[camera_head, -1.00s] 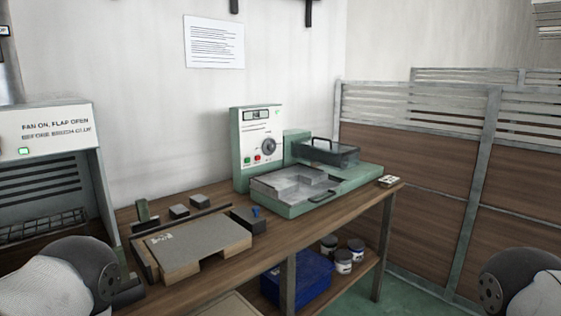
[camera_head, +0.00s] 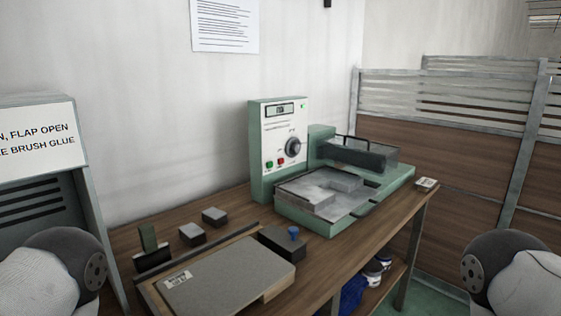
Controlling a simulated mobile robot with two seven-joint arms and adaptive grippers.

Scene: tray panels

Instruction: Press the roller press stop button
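The roller press (camera_head: 258,187) is a green machine with a white control panel on the wooden bench. Its panel has a small display at the top, a round dark dial (camera_head: 292,147), a green button (camera_head: 268,167) and a red button (camera_head: 282,162), which looks like the stop button. The button labels are too small to read. A clear-covered bed (camera_head: 330,195) extends to the right of the panel. My arms show only as rounded links at the lower left and lower right, well apart from the press. Neither gripper is in view.
The bench (camera_head: 340,255) carries a grey board (camera_head: 225,275), several small dark blocks and a dark block with a blue knob (camera_head: 293,232) in front of the press. A fume hood (camera_head: 35,140) stands at left. A slatted partition (camera_head: 450,140) stands at right.

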